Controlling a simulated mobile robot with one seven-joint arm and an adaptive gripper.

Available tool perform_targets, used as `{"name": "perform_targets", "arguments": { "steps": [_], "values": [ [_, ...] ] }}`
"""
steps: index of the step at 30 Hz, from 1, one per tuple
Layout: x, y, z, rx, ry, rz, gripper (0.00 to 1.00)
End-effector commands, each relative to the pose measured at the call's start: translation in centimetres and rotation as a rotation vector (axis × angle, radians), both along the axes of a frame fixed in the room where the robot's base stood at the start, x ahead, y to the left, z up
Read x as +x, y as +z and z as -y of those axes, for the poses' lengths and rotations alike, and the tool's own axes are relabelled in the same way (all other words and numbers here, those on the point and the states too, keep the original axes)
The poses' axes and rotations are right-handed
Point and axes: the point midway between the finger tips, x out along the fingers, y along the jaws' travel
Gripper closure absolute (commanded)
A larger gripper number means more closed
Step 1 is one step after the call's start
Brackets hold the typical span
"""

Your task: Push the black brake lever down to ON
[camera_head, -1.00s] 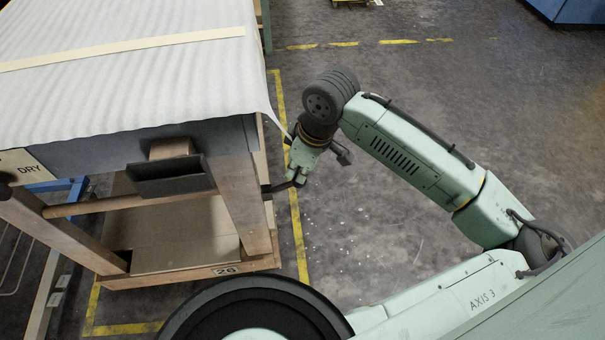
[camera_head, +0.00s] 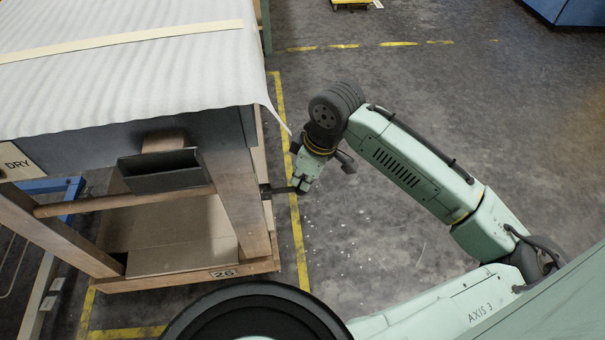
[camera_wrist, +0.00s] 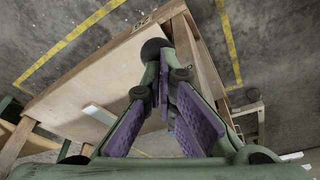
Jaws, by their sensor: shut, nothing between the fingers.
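The black brake lever (camera_head: 276,190) shows in the head view as a short dark bar, roughly level, sticking out from the cart's right front post. My gripper (camera_head: 300,187) points down at the lever's outer end; it looks in contact, but the gripper partly hides that end. In the wrist view, my gripper (camera_wrist: 166,80) is shut, with its purple-padded fingers converging and nothing held between them. A dark round knob (camera_wrist: 152,47), apparently the lever's end, shows just past the fingertips. No ON mark is readable.
The wooden cart (camera_head: 238,205) has a pale padded top (camera_head: 120,75), a grey tray (camera_head: 160,170) on its front and a lower shelf (camera_head: 180,250). A DRY sign (camera_head: 14,163) is at the left. Open floor (camera_head: 400,80) lies right of the cart.

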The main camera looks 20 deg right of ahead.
Motion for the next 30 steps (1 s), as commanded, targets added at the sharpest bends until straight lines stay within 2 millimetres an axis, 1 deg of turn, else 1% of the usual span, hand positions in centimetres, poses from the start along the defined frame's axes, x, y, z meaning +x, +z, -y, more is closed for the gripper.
{"name": "perform_targets", "arguments": {
  "steps": [1, 4, 9, 11, 13, 18, 22, 24, 30],
  "values": [
    [0.0, -0.7, 0.0, 0.001, -0.001, -0.001, 1.0],
    [-0.1, -1.2, 0.1, 0.001, 0.0, -0.001, 1.0],
    [-0.1, -0.8, 0.1, 0.001, 0.0, -0.001, 1.0],
    [0.0, -0.4, 0.1, 0.001, 0.0, -0.001, 1.0],
    [0.0, 0.5, 0.1, 0.001, 0.0, 0.0, 1.0],
    [0.0, 3.2, 0.1, 0.001, 0.0, 0.0, 1.0],
    [0.0, 4.9, 0.1, 0.001, 0.0, 0.0, 1.0],
    [0.0, 5.2, 0.1, 0.001, 0.0, 0.0, 1.0],
    [0.0, 5.0, 0.1, 0.001, 0.0, -0.001, 1.0]
  ]
}}
